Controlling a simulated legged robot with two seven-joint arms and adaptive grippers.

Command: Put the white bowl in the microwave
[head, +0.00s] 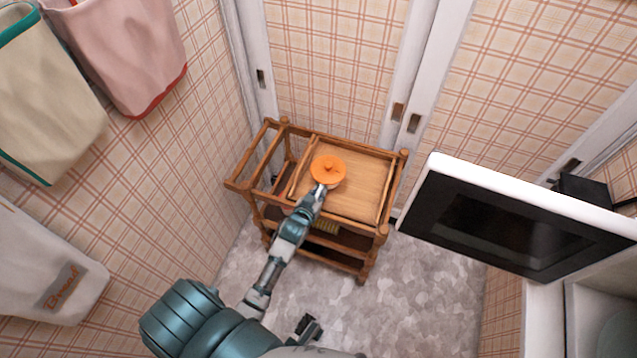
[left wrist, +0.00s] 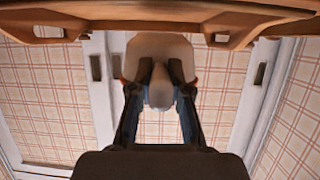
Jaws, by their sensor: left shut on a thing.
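A small white bowl with an orange lid (head: 328,170) stands on the top of a wooden cart. Only a pale sliver of the bowl shows under the lid in the head view. My left gripper (head: 320,190) is shut on the bowl at its near side. In the left wrist view the fingers (left wrist: 160,78) are on a pale part of the bowl (left wrist: 160,48). The microwave is at the right, with its white-framed dark door (head: 510,222) swung open. Part of its pale interior shows at the lower right edge. A dark part that seems to be my right gripper (head: 308,328) shows at the bottom, its fingers unclear.
The wooden cart (head: 362,206) has raised rails and posts around its top. Cloth bags (head: 125,50) hang on the left wall. White door frames and plaid walls stand close behind the cart. Grey patterned floor (head: 420,285) is clear between cart and microwave.

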